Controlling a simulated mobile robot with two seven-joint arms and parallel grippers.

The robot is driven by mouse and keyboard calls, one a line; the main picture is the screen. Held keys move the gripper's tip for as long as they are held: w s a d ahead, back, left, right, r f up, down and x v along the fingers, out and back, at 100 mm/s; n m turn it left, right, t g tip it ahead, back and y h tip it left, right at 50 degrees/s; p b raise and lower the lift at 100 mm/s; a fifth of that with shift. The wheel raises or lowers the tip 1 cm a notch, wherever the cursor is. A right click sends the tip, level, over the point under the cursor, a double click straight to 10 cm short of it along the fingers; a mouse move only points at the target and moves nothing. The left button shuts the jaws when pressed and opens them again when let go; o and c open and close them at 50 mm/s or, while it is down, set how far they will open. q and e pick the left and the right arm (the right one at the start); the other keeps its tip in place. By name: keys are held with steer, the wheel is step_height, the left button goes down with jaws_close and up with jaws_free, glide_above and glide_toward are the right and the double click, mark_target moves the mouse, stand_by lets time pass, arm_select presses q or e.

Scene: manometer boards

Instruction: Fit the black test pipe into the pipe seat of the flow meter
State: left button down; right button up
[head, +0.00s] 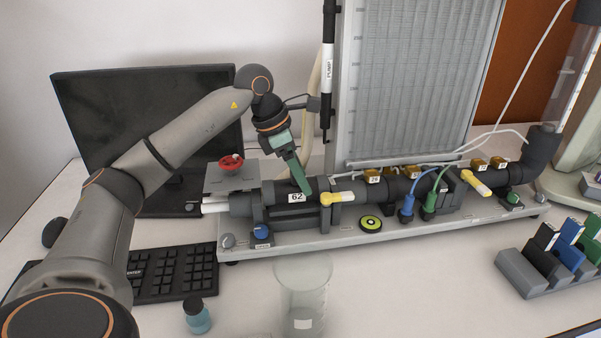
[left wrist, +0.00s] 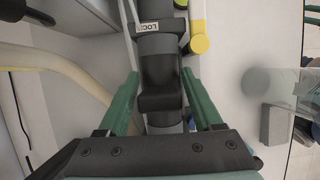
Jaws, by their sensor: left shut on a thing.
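The flow meter is a long grey base (head: 300,240) carrying a horizontal line of dark pipes and valves. The black test pipe (head: 284,190), near a tag reading 62, lies level in the left part of this line, low over the pipe seat (head: 283,217). My left gripper (head: 304,187) reaches down from above with green fingers. In the left wrist view the left gripper (left wrist: 160,80) has a finger on each side of a dark pipe piece (left wrist: 160,72) and is shut on it. Whether the pipe is fully down in the seat is hard to tell. My right gripper is not in view.
A yellow-handled valve (head: 337,198) is close right of the fingers. A red knob (head: 231,162) stands behind left. A glass beaker (head: 302,295) and a small blue bottle (head: 197,315) stand in front. The tall manometer board (head: 410,80) rises behind. A rack (head: 545,270) is at right.

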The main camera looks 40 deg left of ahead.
arm_select(q)
steer(key=shift+f+b, duration=0.6)
steer(key=shift+f, duration=0.45)
jaws_free()
steer(key=p+v, duration=0.1)
steer(key=v, duration=1.1)
steer(key=shift+s+r, duration=0.15)
steer(key=shift+r, duration=0.1)
